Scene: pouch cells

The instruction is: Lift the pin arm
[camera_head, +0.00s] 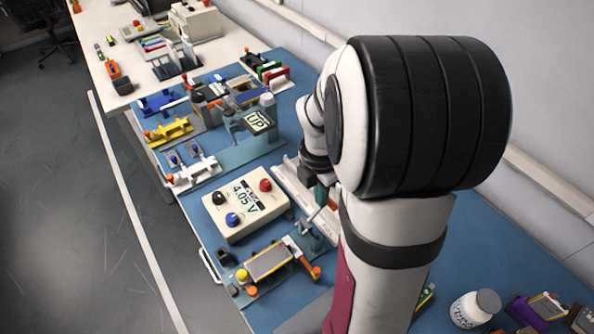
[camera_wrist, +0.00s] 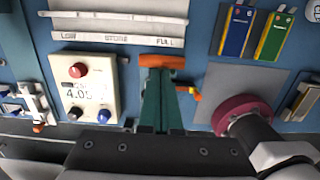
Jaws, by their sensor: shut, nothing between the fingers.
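In the head view, the pin arm (camera_head: 304,258) is a slim arm with an orange end. It slants down across the right side of a small fixture that holds a grey pouch cell (camera_head: 268,262). My gripper (camera_head: 322,194) has green fingers and hangs behind the fixture, apart from the pin arm. In the wrist view, my gripper (camera_wrist: 162,68) is shut and empty, with orange at its fingertips. An orange piece, probably the pin arm's end (camera_wrist: 190,93), shows just right of the fingers. The rest of the fixture is hidden there by my gripper.
A cream meter (camera_head: 245,203) reading 4.05 V stands left of my gripper. White trays (camera_wrist: 118,28) marked LOW, STORE, FULL lie beyond the fingertips. Blue (camera_wrist: 237,31) and green (camera_wrist: 273,37) cells lie to the right. A white bottle (camera_head: 475,308) stands at the front right.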

